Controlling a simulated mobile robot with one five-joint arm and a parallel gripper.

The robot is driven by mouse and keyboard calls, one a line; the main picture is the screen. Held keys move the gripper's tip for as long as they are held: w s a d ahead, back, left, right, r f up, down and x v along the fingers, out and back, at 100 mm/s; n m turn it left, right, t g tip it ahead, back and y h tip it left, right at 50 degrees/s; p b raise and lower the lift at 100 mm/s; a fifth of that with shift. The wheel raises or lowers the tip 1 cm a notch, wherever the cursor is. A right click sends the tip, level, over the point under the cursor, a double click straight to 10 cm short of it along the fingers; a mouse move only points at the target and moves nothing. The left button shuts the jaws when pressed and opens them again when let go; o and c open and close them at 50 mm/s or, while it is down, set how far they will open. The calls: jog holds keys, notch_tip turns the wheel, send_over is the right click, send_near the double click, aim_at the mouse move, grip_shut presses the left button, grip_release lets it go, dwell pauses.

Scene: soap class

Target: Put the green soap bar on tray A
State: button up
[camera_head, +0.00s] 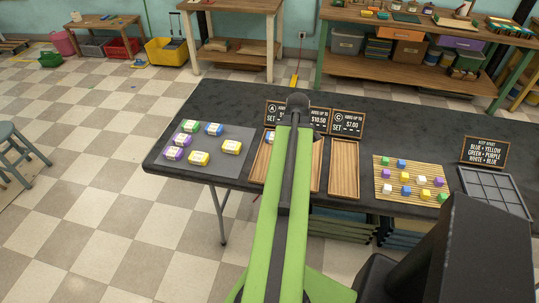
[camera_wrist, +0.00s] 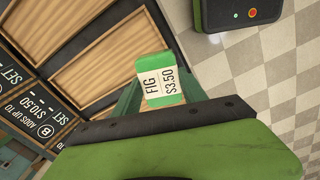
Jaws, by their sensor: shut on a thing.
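The green soap bar (camera_wrist: 152,66) with a white label reading FIG $3.50 is in my gripper (camera_wrist: 158,92), seen in the wrist view. The jaws are shut on it. In the head view my arm covers the gripper and the held bar.
A grey mat (camera_head: 241,133) at left bears several soap bars, one of them green (camera_head: 191,126). Tray C (camera_head: 344,170) looks empty. A slatted mat (camera_head: 409,163) with small coloured cubes and a grey grid tray (camera_head: 494,190) are at right. Price signs (camera_head: 346,123) stand behind the trays.

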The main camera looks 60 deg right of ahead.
jog(key=n, duration=0.2)
jog(key=a+n, duration=0.1)
jog(key=shift+s+a+r+n, duration=0.1)
jog(key=shift+r+n, duration=0.15)
jog(key=shift+n, duration=0.05)
jog(key=w+f+b, duration=0.2)
jog(key=w, duration=0.1)
jog(key=w+f+b, duration=0.2)
jog(key=w, duration=0.2)
jog(key=w+d+f+b, duration=0.1)
jog(key=w+f+b, duration=0.1)
jog(key=w+f, duration=0.1)
jog(key=shift+w+f+b, duration=0.1)
jog(key=shift+w+b, duration=0.25)
jog(key=shift+w, duration=0.4)
notch_tip(320, 180, down, 4)
jog(key=b, duration=0.4)
jog(key=shift+f, duration=0.2)
jog(key=o, duration=1.5)
jog(key=shift+s+r, duration=0.1)
notch_tip(320, 180, up, 12)
jog(key=p, duration=1.2)
jog(key=shift+r, duration=0.2)
